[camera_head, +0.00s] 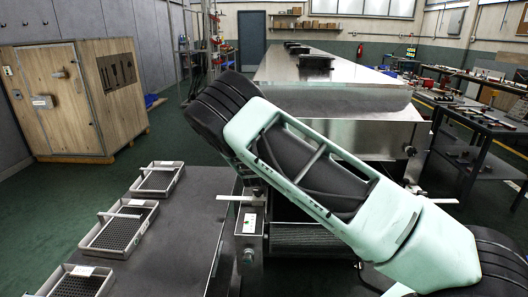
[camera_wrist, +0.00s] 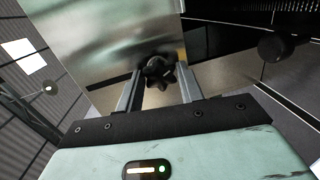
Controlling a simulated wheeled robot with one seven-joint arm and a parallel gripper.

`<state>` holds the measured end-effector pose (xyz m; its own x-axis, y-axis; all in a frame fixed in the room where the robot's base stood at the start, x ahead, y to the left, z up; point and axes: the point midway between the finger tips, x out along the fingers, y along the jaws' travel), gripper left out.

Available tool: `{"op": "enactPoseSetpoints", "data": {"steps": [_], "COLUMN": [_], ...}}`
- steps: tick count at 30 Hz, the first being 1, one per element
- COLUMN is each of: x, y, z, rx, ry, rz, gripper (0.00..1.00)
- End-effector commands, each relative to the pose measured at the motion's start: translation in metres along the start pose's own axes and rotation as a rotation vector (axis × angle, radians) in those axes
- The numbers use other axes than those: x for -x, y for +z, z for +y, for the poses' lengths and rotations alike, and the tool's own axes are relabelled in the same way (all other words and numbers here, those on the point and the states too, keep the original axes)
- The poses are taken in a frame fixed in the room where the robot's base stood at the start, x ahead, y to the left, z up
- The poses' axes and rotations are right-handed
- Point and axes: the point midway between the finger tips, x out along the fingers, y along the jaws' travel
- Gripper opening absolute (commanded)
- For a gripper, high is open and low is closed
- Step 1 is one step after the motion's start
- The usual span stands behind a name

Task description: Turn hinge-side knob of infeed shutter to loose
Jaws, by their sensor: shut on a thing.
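In the wrist view, a black lobed knob (camera_wrist: 158,74) sits on a shiny metal panel (camera_wrist: 110,50), which looks like the shutter. My gripper (camera_wrist: 160,84) has its two grey fingers on either side of this knob and is shut on it. A second dark round knob (camera_wrist: 275,46) shows to the right in the wrist view, apart from my gripper. In the head view, my arm covers the middle of the dryer's front, so the held knob and my gripper are hidden there. The knob's turn position cannot be read.
The long steel dryer (camera_head: 330,70) runs to the back. A dark table (camera_head: 165,240) with several wire-mesh trays (camera_head: 122,228) stands at the left front. A wooden cabinet (camera_head: 75,95) is at the far left. Dark workbenches (camera_head: 480,125) stand at the right. Green floor is open at the left.

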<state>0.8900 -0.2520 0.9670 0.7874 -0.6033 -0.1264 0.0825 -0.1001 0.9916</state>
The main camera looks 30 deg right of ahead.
Motion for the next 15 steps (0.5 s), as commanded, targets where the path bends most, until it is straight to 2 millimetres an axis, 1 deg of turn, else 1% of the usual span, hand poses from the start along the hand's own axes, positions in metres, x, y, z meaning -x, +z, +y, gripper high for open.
{"op": "enactPoseSetpoints", "data": {"steps": [2,3,5,15], "x": [0.0012,0.0012,0.0011,0.0029], "y": [-0.0004,-0.0004,-0.0005,-0.0005], "z": [-0.0038,-0.0039,-0.0037,-0.0016], "rx": [0.001,0.001,0.001,-0.001], "ry": [-0.007,-0.008,-0.007,-0.003], "rz": [0.000,0.000,0.001,0.001], "gripper": [0.15,0.43,0.58,0.58]}}
